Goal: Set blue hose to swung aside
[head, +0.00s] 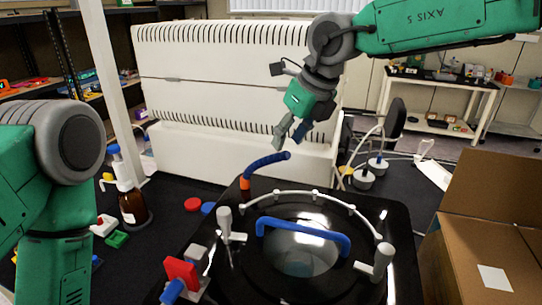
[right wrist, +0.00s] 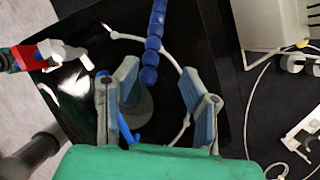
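The blue hose (head: 265,163) rises from an orange base at the back left of the black dryer top (head: 400,235) and bends to the right. My right gripper (head: 292,134) is above the hose's free end, pointing down, with a visible gap between them. In the right wrist view the segmented hose (right wrist: 154,45) comes down from the top edge and its end lies in line with the space between the spread fingers (right wrist: 158,95). The fingers are open and nothing is gripped. My left arm shows at the left edge of the head view, its gripper out of frame.
A round lid with a blue handle (head: 305,232) and a white curved tube (head: 310,196) lies in front of the hose. A red block (head: 181,272), a brown bottle (head: 132,205) and a cardboard box (head: 470,255) stand around. A white ribbed unit (head: 215,75) is behind.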

